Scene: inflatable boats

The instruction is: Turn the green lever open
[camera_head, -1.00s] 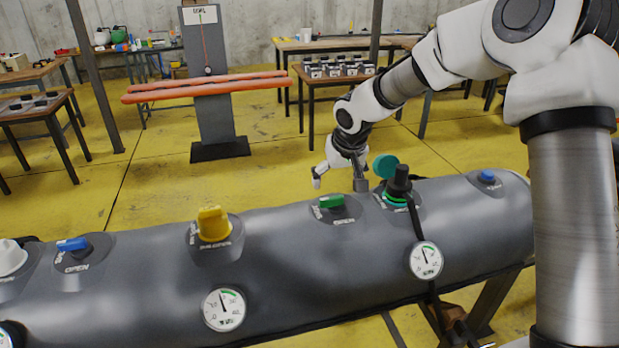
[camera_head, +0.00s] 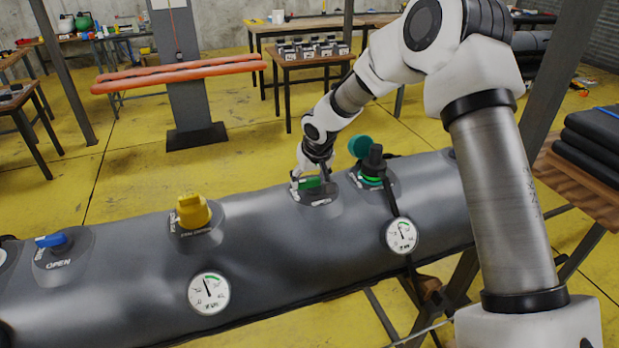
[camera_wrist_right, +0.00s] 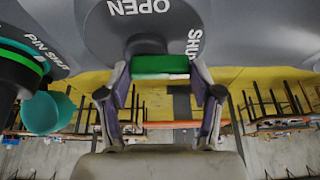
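The green lever (camera_head: 313,183) sits on a round dark plate on top of the grey inflatable tube (camera_head: 262,235). In the right wrist view the lever (camera_wrist_right: 160,66) lies crosswise, and its plate carries the words OPEN and SHUT, upside down. My right gripper (camera_head: 310,178) has come down at the lever from the far side. In the wrist view its fingers (camera_wrist_right: 160,76) stand apart, one by each end of the lever. I cannot tell whether they touch it. My left gripper is not in view.
A green-ringed valve (camera_head: 372,168) with a black knob and a teal cap (camera_head: 361,146) stands just right of the lever. A yellow knob (camera_head: 193,210) and a blue lever (camera_head: 52,241) are farther left. Gauges (camera_head: 209,294) (camera_head: 401,236) sit on the tube's near side.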

